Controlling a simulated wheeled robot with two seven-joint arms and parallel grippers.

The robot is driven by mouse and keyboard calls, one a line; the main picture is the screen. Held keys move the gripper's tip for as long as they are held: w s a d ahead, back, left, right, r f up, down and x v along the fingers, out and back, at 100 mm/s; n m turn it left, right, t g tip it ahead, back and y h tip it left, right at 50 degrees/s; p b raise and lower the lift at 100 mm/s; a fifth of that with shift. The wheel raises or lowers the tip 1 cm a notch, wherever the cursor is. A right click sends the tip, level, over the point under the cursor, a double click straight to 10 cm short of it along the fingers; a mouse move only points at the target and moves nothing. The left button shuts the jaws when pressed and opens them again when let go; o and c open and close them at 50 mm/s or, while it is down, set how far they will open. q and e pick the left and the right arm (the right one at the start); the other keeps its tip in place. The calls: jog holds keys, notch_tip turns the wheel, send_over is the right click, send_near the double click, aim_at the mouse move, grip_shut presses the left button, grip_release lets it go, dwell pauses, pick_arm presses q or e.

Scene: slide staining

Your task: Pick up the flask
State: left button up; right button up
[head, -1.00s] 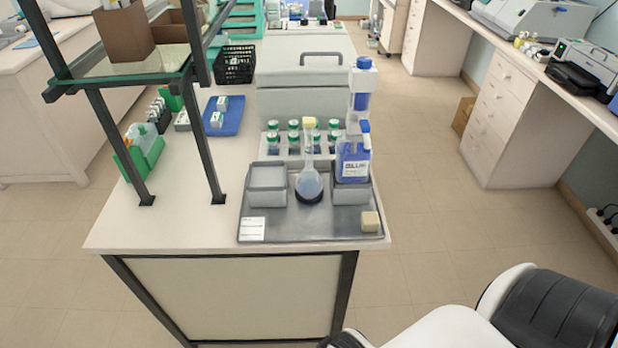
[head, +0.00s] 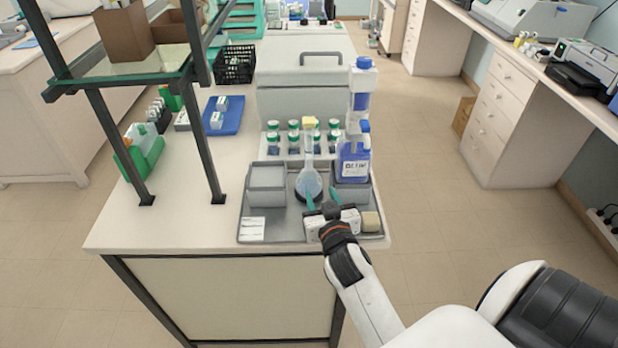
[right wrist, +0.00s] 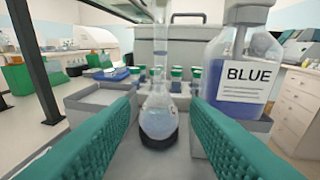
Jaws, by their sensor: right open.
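The flask (head: 309,181) is clear glass with a round body, a long neck and a yellowish stopper (head: 309,122). It stands upright on a dark round base on the grey tray (head: 276,228). In the right wrist view the flask (right wrist: 158,118) is in the middle, ahead of and between the two green ribbed fingers. My right gripper (head: 321,197) is open, its fingers pointing at the flask from the tray's front side. In the wrist view the gripper (right wrist: 160,125) holds nothing. My left gripper is not in view.
Several green-capped jars (head: 293,140) stand behind. A yellowish block (head: 371,222) lies at the tray's front right corner. Shelf posts (head: 205,150) rise at left.

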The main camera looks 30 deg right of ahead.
aim_at(310, 155)
jog(key=shift+t, duration=0.9)
jog(key=w, duration=0.2)
jog(key=w+d+r+p, duration=0.1)
jog(key=w, duration=0.2)
jog(key=w+d+r+p, duration=0.1)
jog(key=w, duration=0.1)
jog(key=shift+w+d, duration=0.25)
jog(key=shift+w, duration=0.1)
jog(key=p+x, duration=0.1)
jog(key=x, duration=0.4)
jog(key=shift+d+p, duration=0.35)
jog(key=shift+d, duration=0.05)
jog(key=shift+w, duration=0.3)
jog(key=shift+s, duration=0.1)
jog(key=shift+c, duration=0.5)
jog(key=c, duration=0.7)
